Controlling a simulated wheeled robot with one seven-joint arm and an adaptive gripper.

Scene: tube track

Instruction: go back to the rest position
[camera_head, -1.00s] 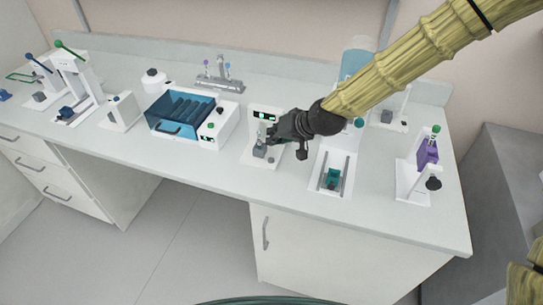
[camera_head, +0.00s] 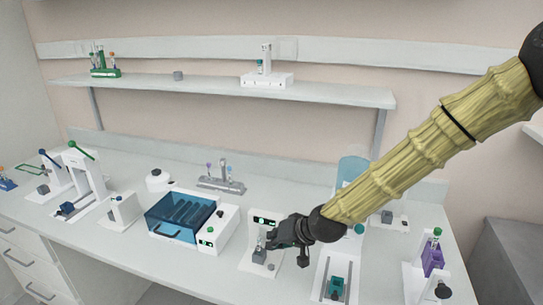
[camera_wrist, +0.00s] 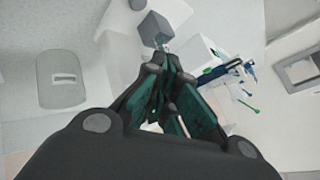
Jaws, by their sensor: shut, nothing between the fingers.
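My gripper (camera_head: 274,243) is at the end of the yellow arm, in front of a small white device with a dark display (camera_head: 265,221). In the head view it overlaps a small grey block with a tube (camera_head: 259,254) on that device; I cannot tell whether it touches them. In the wrist view the dark fingers (camera_wrist: 158,72) come together with nothing between them. A grey cube (camera_wrist: 155,27) shows just beyond the fingertips.
A blue-lidded machine (camera_head: 182,219) stands left of my gripper. A white slide station with a green block (camera_head: 336,286) is to the right, with a purple rack (camera_head: 432,257) further right. A wall shelf (camera_head: 190,84) holds a green tube rack (camera_head: 104,72) and a white device (camera_head: 267,80).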

